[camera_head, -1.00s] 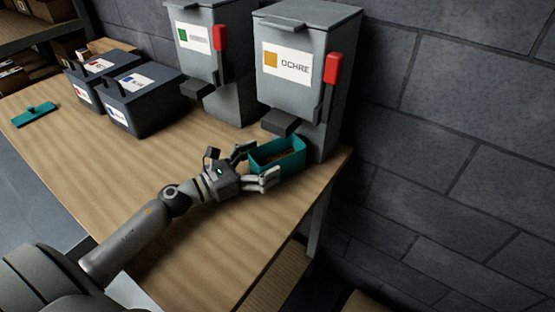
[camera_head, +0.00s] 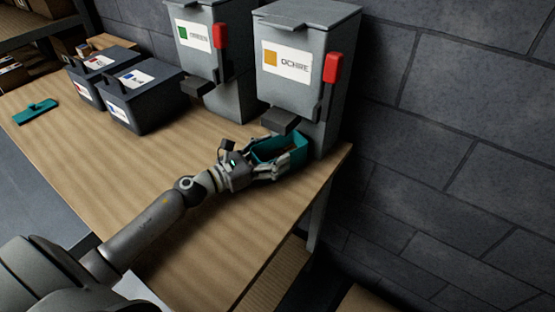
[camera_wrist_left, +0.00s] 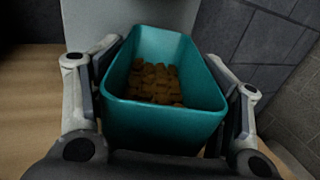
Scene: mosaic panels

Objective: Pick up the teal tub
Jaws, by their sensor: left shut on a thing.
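The teal tub (camera_head: 292,155) is at the foot of the ochre dispenser, near the right end of the table. In the left wrist view the tub (camera_wrist_left: 160,118) holds several ochre-brown pieces (camera_wrist_left: 155,83). My left gripper (camera_head: 270,160) is shut on the tub, with one finger against each long side wall; both fingers also show in the left wrist view (camera_wrist_left: 165,95). I cannot tell whether the tub's base touches the table. My right gripper is not in view.
The dispenser labelled OCHRE (camera_head: 300,65), with a red lever (camera_head: 333,68), stands behind the tub. A second dispenser with a green label (camera_head: 205,60) is to its left. Two dark bins (camera_head: 145,105) and a teal scraper-like tool (camera_head: 36,112) are further left. The table's front (camera_head: 200,245) is clear.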

